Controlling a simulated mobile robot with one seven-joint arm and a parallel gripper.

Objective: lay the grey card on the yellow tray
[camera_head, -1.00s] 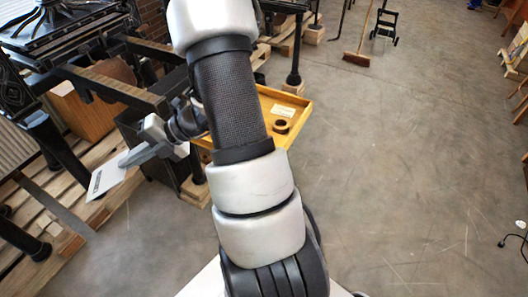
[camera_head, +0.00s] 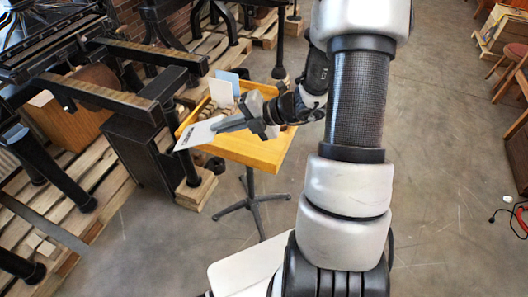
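A pale grey card (camera_head: 198,134) with dark print is held by one edge in my gripper (camera_head: 222,126), which is shut on it. The card is tilted and hangs at the near left edge of the yellow tray (camera_head: 262,153) in the picture. It appears above the tray, apart from its surface; the exact height cannot be told. The tray stands on a dark post with a splayed foot. My wrist and arm hide the tray's right part.
A white card (camera_head: 221,92) and a blue card (camera_head: 229,77) stand upright at the tray's far left, near small brownish items. A black press (camera_head: 120,95) and wooden pallets stand to the left. A wooden block (camera_head: 197,190) lies below the tray.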

